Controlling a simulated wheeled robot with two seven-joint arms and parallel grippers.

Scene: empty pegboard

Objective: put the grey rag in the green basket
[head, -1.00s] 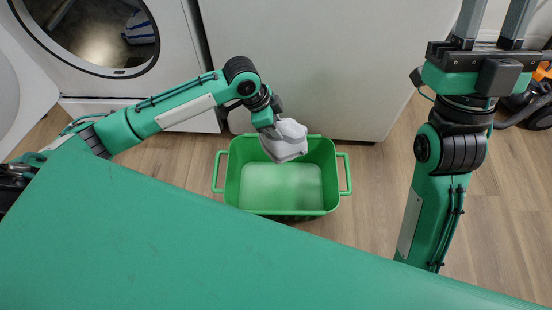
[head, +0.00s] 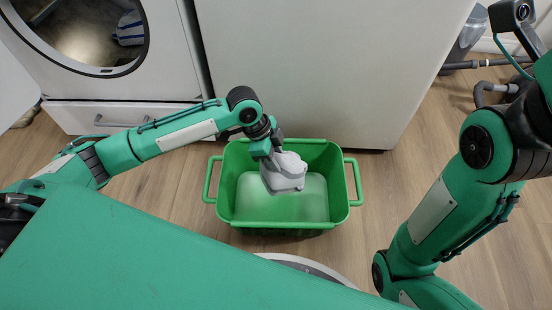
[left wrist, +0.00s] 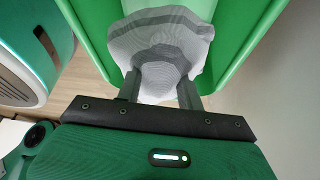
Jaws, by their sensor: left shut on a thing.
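The green basket (head: 334,190) stands on the floor in the middle of the head view, with a handle on each side. Its inside looks empty, with a paler bottom. My left gripper (head: 276,158) is shut on the grey rag (head: 284,178), which hangs over the basket's opening. In the left wrist view the rag (left wrist: 160,50) is bunched between the fingers (left wrist: 158,92), with the basket's green walls (left wrist: 232,45) around it. The rag hides part of the basket's bottom. My right arm stands at the right; its fingers are out of the picture.
A white washing machine (head: 120,80) with a round door window stands at the back left. A large white appliance (head: 320,75) stands close behind the basket. The wooden floor (head: 400,180) right of the basket is clear. Grey pipes (head: 475,65) lie at the far right.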

